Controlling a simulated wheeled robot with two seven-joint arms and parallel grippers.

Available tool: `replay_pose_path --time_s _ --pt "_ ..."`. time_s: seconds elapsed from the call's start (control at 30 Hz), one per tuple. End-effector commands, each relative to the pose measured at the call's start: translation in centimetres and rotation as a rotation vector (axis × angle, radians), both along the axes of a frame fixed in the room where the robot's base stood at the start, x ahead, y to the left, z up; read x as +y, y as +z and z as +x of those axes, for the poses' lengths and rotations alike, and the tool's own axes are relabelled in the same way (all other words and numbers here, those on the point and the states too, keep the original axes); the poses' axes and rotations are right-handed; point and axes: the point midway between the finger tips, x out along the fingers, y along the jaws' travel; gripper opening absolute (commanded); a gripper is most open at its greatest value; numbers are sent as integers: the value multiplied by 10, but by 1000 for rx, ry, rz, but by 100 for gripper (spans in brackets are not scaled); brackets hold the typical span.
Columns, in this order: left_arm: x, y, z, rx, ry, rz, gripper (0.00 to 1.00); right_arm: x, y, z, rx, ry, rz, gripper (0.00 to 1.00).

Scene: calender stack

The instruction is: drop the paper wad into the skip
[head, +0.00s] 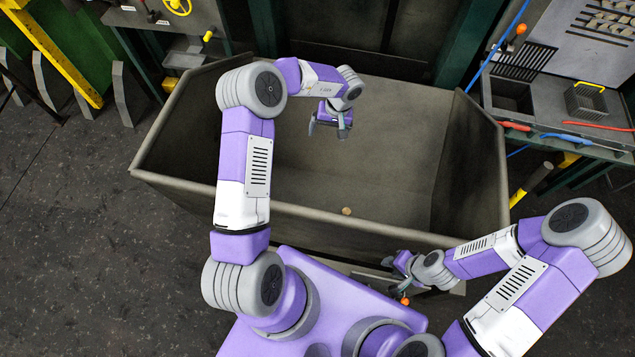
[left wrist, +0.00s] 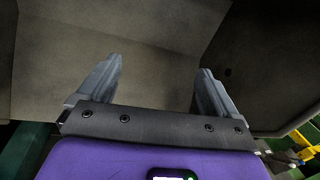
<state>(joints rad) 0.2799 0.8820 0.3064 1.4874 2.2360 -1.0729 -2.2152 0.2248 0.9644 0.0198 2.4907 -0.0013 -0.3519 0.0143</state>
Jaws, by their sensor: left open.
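The skip (head: 390,150) is a large grey-brown open metal bin in the middle of the head view. My left gripper (head: 327,128) hangs over the skip's inside, pointing down, with its fingers apart. In the left wrist view the fingers (left wrist: 160,70) are wide open with nothing between them and bare skip walls beyond. A small tan lump (head: 346,211), which looks like the paper wad, shows against the skip's inside at the near rim. Its underside seems partly hidden by that rim. My right gripper (head: 398,264) is low outside the skip's near wall; its jaws are too small to read.
A workbench with a grey tray (head: 510,97) and tools stands right of the skip. Another bench with a yellow valve wheel (head: 178,6) is at the back left. A yellow rail (head: 55,50) runs along the far left.

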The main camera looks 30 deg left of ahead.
Motion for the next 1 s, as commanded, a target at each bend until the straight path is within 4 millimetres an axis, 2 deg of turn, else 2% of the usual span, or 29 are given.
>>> replay_pose_path --time_s 0.2,0.4,0.57,1.0 --pt "-6 36 4 -6 1 -1 93 0 -2 0 0 0 0 38" --pt "-11 62 6 -4 -1 0 93 0 -3 0 0 0 0 38" --pt "-12 68 6 -2 0 0 93 0 -3 0 0 0 0 38" --pt "-12 68 6 -2 0 0 93 0 -3 0 0 0 0 38"
